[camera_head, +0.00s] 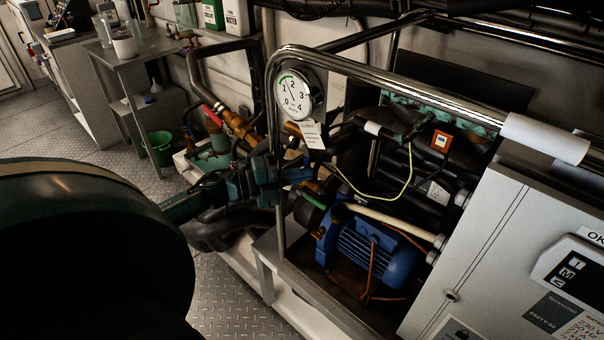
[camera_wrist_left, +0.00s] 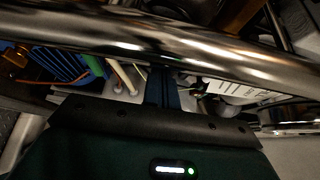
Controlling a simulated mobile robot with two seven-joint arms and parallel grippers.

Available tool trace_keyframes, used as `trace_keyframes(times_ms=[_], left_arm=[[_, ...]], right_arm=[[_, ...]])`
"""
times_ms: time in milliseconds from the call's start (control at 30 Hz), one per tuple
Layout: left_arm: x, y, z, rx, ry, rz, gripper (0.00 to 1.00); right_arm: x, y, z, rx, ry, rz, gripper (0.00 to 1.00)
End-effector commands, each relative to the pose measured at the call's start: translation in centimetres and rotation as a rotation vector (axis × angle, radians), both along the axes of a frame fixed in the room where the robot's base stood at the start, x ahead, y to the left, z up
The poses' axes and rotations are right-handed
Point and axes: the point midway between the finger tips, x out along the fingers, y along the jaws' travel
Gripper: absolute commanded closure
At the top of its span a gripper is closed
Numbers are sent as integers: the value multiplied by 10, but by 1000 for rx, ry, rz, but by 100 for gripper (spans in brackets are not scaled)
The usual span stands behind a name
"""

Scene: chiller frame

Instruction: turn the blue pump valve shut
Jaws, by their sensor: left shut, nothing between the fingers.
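My left gripper (camera_head: 292,174) reaches in from the left beside the chrome post, above and left of the blue pump motor (camera_head: 372,252). In the left wrist view its dark blue fingers (camera_wrist_left: 163,88) are together, with nothing seen between them, and point to the chrome rail. The blue motor also shows at the left of that view (camera_wrist_left: 68,64). I cannot pick out the blue valve handle from the dark blue parts around the gripper, so its position and any contact with it are unclear. My right gripper is not in view.
A bent chrome rail (camera_head: 400,80) runs above the pump; it crosses close in front of the fingers in the left wrist view (camera_wrist_left: 190,48). A pressure gauge (camera_head: 298,93) with a hanging tag stands behind the post. A grey control cabinet (camera_head: 490,240) stands right.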

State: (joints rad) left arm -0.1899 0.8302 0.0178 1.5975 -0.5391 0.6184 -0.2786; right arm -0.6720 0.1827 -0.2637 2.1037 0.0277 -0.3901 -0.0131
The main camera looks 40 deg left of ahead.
Motion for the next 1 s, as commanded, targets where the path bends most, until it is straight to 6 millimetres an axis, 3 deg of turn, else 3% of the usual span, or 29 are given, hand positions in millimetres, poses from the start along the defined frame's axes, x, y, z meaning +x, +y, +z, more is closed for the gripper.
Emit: trace_keyframes(times_ms=[567, 767, 1000], left_arm=[[-4, 4, 0, 5, 0, 4, 100], [-27, 20, -2, 6, 5, 3, 100], [-69, 49, 0, 6, 4, 3, 100]], right_arm=[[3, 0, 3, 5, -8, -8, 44], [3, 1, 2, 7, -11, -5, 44], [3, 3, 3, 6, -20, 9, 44]])
